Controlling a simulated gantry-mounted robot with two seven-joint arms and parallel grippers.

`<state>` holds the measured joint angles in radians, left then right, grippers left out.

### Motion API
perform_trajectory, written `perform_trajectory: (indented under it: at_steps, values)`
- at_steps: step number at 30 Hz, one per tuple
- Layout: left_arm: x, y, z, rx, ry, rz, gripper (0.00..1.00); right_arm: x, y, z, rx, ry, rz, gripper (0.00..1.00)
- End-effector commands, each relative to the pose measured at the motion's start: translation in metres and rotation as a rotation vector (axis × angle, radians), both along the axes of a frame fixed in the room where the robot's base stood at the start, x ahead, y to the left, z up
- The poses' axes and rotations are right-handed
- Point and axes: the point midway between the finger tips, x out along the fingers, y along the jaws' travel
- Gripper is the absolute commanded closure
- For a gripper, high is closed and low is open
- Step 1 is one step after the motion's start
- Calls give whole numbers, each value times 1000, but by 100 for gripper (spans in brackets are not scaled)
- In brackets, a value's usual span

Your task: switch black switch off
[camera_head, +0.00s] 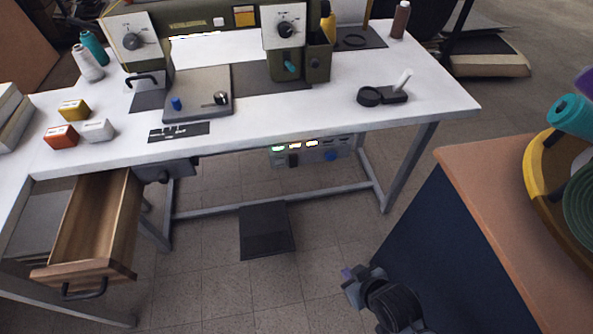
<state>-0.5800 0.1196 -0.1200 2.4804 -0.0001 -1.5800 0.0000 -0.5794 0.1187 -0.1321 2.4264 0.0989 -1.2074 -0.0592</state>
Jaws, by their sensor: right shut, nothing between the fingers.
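A grey control box (312,154) hangs under the white table, with lit green and white indicators along its upper part. A small dark switch (293,160) sits on its front, left of a blue knob (331,155). Whether it is on or off is too small to tell. My right gripper (350,282) is shut and empty. It appears low at the bottom right, in front of the floor, well apart from the box. My left gripper is not in view.
The white table (430,105) carries a sewing machine (200,15). An open wooden drawer (95,215) juts out at left. A dark pedal (266,231) lies on the floor. A dark-sided cabinet (480,190) stands right. The floor between shows clear.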

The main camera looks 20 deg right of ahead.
Motion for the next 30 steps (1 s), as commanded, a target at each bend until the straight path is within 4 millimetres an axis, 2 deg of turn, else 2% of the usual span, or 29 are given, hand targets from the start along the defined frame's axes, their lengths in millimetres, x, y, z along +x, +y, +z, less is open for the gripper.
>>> perform_trajectory:
  at_steps: [5, 12, 17, 19, 22, 25, 30]
  values:
    - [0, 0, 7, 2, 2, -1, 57, 42, 3, 2, 31, -237, -69, 100]
    - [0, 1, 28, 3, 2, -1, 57, 89, 6, 29, 12, -562, -189, 100]
    - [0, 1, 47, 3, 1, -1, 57, 109, 16, 53, -23, -730, -251, 100]
    - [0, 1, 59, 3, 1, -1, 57, 118, 26, 68, -30, -787, -274, 100]
    - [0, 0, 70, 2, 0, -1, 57, 130, 44, 79, -18, -803, -280, 100]
    - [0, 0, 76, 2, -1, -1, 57, 139, 55, 94, 3, -819, -273, 100]
    - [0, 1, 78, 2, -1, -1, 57, 146, 57, 106, 11, -839, -275, 100]
